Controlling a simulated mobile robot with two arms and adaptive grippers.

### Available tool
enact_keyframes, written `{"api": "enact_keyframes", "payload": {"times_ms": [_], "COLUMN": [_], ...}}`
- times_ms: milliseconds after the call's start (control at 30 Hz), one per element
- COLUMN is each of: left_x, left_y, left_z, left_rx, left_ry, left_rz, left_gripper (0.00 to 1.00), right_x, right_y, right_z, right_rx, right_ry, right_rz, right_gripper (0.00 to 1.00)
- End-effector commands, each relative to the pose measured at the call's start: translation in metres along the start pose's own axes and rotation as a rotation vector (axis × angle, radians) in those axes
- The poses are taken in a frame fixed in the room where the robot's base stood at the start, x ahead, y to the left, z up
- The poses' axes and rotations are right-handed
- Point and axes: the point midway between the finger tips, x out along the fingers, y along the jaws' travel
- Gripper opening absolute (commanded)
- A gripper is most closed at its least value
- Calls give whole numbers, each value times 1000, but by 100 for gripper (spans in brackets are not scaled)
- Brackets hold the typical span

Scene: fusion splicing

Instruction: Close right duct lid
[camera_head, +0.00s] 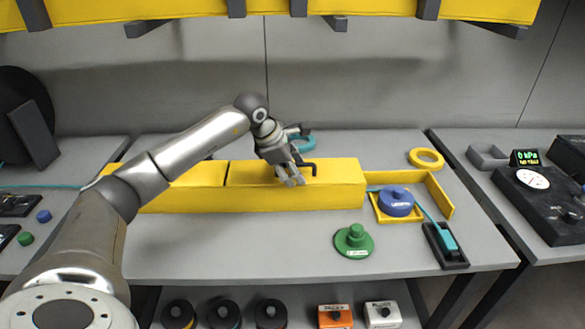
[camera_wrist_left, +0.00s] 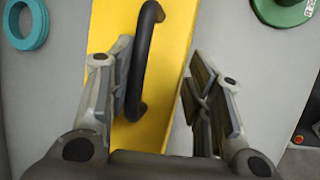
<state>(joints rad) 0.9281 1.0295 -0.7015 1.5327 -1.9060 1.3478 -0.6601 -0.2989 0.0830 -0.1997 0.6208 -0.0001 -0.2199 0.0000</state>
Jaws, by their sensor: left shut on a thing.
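The right duct lid (camera_head: 335,172) is the yellow top on the right section of the long yellow duct, and it appears to lie flat there. Its black handle (camera_wrist_left: 147,55) runs lengthwise in the left wrist view. My left gripper (camera_head: 288,178) reaches down over this lid from behind and left. In the left wrist view the gripper's two fingers (camera_wrist_left: 162,85) stand wide apart, with the handle and yellow lid surface (camera_wrist_left: 172,50) between them. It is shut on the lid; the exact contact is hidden. My right gripper is out of view.
A blue spool (camera_head: 396,201) sits in a yellow holder right of the duct. A green spool (camera_head: 354,241) stands in front, and a teal ring (camera_head: 301,144) behind. A black holder (camera_head: 445,245) lies at the right table edge.

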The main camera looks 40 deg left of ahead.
Motion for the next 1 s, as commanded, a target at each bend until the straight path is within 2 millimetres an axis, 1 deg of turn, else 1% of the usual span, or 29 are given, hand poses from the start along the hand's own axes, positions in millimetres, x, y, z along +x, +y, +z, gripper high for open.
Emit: {"api": "enact_keyframes", "payload": {"times_ms": [33, 167, 267, 367, 500, 600, 700, 833, 1000], "left_x": [9, 7, -3, -22, -55, -77, -95, -111, -119], "left_y": [-13, -12, -11, -9, -6, -4, -2, -1, 0], "left_z": [-2, -2, -3, -2, -2, -1, -1, -1, -1], "left_rx": [4, 5, 5, 7, 6, 4, 3, 1, 0], "left_ry": [12, 12, 12, 11, 7, 4, 2, 1, 0], "left_rz": [-36, -35, -32, -26, -18, -11, -7, -5, -4], "left_gripper": [27, 27, 27, 26, 21, 21, 21, 21, 21], "right_x": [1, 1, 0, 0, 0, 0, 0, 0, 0], "right_y": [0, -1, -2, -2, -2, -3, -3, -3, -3], "right_z": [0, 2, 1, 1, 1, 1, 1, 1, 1], "right_rx": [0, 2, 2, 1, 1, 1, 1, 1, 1], "right_ry": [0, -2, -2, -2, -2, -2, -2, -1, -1], "right_rz": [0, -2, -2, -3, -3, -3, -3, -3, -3], "right_gripper": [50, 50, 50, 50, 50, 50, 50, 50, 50]}}
